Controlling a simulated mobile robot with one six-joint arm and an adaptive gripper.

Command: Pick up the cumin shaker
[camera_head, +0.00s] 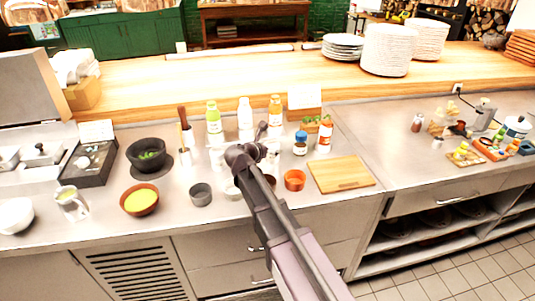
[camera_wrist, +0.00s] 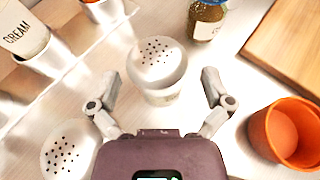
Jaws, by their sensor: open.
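A white shaker (camera_wrist: 158,62) with a holed top stands upright between the spread fingers of my gripper (camera_wrist: 161,77) in the wrist view. There is a gap on each side of it, so the fingers do not touch it. Its label is too small and foreshortened to read, so I cannot tell that it is the cumin shaker. A second white holed shaker (camera_wrist: 66,148) stands to the lower left, outside the fingers. My gripper is open and empty. In the head view my arm hides most of the area around the shakers.
An orange cup (camera_wrist: 290,135) and a cutting board (camera_wrist: 292,42) stand to the right. A blue-lidded jar (camera_wrist: 207,18) is just beyond the shaker. A cream container (camera_wrist: 24,36) is at upper left. Several bottles, including a yellow one (camera_head: 275,112), stand behind my arm.

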